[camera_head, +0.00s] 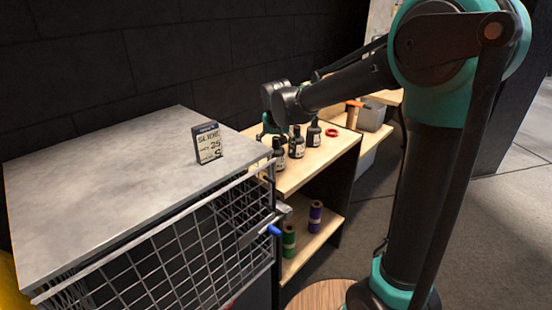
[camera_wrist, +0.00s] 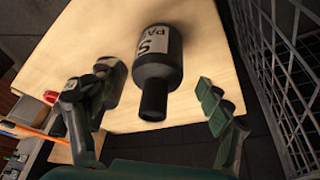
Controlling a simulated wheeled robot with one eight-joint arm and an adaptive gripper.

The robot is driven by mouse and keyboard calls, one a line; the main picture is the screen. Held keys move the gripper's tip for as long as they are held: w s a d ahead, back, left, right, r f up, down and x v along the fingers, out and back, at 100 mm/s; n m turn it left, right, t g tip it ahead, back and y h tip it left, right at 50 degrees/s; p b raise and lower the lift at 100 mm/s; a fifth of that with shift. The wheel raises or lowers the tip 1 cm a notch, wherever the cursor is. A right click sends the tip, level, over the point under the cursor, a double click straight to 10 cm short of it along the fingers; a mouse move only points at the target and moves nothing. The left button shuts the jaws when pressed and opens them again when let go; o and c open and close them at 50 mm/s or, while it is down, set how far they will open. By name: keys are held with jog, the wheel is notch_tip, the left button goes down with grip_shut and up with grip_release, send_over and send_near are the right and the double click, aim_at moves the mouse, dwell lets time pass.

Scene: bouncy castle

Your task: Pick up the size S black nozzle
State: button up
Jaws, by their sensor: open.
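A black bottle-like nozzle (camera_wrist: 160,72) with a white label marked S is on the light wooden shelf top, centred in the wrist view, its narrow black end toward my gripper. My gripper (camera_wrist: 142,92) is open, with a finger on each side of it in the picture; I see no contact. A second dark item (camera_wrist: 113,78) is partly hidden behind the left finger. In the head view, several black labelled bottles (camera_head: 297,148) stand near my gripper (camera_head: 272,132); I cannot tell there which one is size S.
The wooden shelf top (camera_head: 325,157) holds a red ring (camera_head: 332,132). A grey bin (camera_head: 372,115) stands behind it. A grey-topped wire cage (camera_head: 120,180) with a sign (camera_head: 208,143) borders the shelf. Green (camera_head: 289,240) and purple (camera_head: 315,216) rolls stand below.

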aim_at(276, 150)
jog(key=shift+x, duration=2.3)
jog(key=shift+d, duration=0.1)
jog(key=c, duration=1.4)
